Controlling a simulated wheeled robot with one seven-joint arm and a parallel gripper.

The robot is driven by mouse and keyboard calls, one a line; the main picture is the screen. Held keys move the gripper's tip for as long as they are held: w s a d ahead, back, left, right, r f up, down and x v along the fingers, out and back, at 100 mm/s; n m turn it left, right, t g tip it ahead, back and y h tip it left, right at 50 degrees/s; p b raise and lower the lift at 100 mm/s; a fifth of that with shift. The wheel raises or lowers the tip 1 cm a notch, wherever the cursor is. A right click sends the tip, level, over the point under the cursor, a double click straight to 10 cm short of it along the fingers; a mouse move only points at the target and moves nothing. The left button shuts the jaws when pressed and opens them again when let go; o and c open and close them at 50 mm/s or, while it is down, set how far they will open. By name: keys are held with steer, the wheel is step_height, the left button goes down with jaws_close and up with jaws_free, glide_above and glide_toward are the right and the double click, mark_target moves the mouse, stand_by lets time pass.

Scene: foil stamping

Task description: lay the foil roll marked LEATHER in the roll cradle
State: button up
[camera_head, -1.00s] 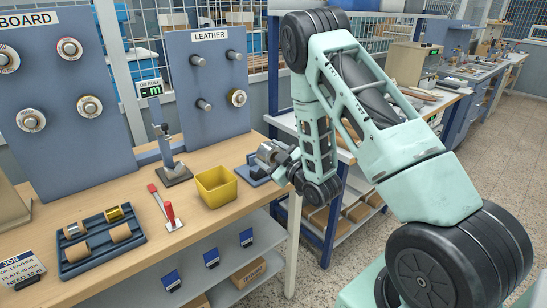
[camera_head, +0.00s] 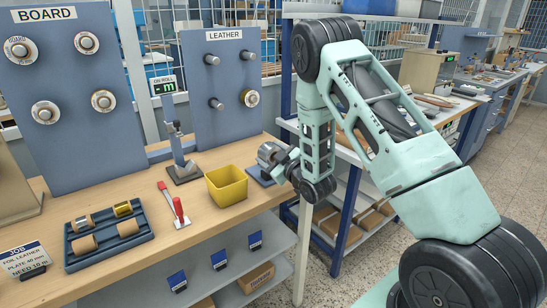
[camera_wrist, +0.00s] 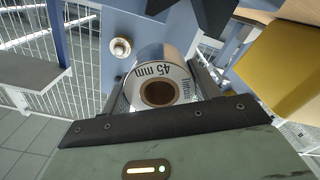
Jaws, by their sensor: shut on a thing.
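My gripper (camera_head: 272,157) is shut on a foil roll (camera_head: 266,152) just right of the yellow bin, above the bench's right end. In the wrist view the roll (camera_wrist: 168,72) sits between the jaws, its end face showing a brown core and a "45 mm" label; the other lettering is hard to read. A blue base (camera_head: 258,176) lies on the bench below the gripper, partly hidden; I cannot tell if it is the roll cradle or if the roll touches it. The blue panel marked LEATHER (camera_head: 198,118) has bare pegs and one roll (camera_head: 250,98).
The yellow bin (camera_head: 227,187) is close beside the gripper. Left of it are a small upright device (camera_head: 182,165), a red-handled tool (camera_head: 178,210) and a blue tray (camera_head: 108,252) of rolls. A BOARD panel (camera_head: 75,150) holds several rolls. A job card (camera_head: 25,262) stands front left.

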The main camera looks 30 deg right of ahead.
steer(key=shift+f+b, duration=1.25)
steer(key=shift+f, duration=0.05)
steer(key=o, duration=1.2)
steer(key=shift+c, duration=0.2)
steer(key=shift+s+f, duration=0.1)
steer(key=shift+s, duration=0.05)
steer(key=s+p, duration=0.1)
steer(key=s, duration=0.4)
steer(key=s+p, duration=0.1)
steer(key=s, duration=0.5)
steer(key=s+p, duration=0.2)
steer(key=s, duration=0.4)
steer(key=shift+d, duration=0.35)
